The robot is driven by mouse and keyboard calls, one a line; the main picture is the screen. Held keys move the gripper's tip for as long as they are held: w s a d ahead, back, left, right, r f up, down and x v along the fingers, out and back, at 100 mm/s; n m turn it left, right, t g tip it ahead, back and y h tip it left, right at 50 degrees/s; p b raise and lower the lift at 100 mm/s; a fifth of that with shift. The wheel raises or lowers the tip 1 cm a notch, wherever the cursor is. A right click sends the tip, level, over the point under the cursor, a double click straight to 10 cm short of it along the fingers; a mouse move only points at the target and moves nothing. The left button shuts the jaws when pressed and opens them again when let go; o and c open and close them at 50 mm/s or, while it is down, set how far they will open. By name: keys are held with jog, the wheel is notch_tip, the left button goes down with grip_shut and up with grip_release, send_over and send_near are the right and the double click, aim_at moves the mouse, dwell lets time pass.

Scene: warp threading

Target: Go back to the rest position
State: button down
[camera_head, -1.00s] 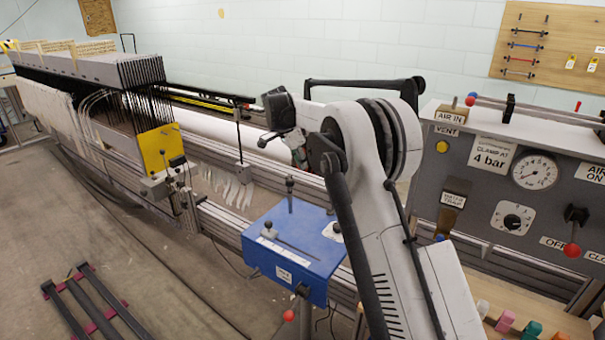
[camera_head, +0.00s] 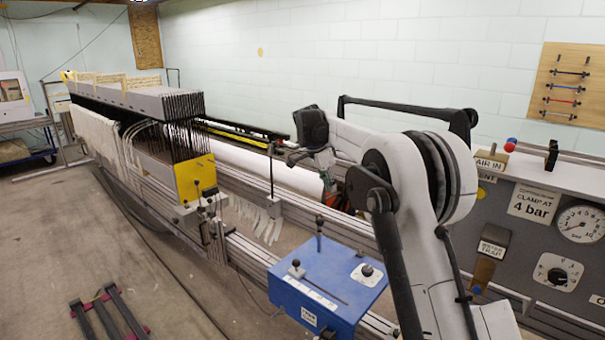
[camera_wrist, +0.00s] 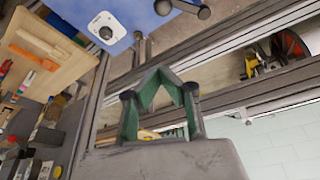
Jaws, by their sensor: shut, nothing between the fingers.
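My gripper shows in the wrist view (camera_wrist: 160,76). Its two green-padded fingers lean together and meet at the tips, with nothing held. In the head view my arm is folded at the right of the picture, its grey links raised beside the blue box.
The blue box (camera_head: 325,286) with levers stands in front of the arm. The long loom frame with a yellow plate (camera_head: 195,178) runs to the back left. A grey control panel (camera_head: 545,225) is close on the right. A wooden tray (camera_wrist: 42,55) of tools shows in the wrist view.

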jog(key=s+d+r+n+t+y, duration=0.15)
jog(key=s+r+n, duration=0.25)
jog(key=s+r, duration=0.65)
jog(key=s+d+f+n+t+y, duration=0.1)
jog(key=s+n, duration=0.2)
jog(key=s, duration=1.2)
jog(key=s+d+f+n+t+y, duration=0.15)
jog(key=s+n, duration=0.25)
jog(key=s, duration=1.1)
jog(key=s+f+n+t, duration=0.2)
jog(key=s+f+n, duration=0.1)
jog(key=s+f, duration=0.75)
notch_tip(320, 180, down, 24)
jog(key=s+b, duration=0.1)
jog(key=b, duration=2.5)
jog(key=shift+s+a+f, duration=0.15)
jog(key=shift+s, duration=0.05)
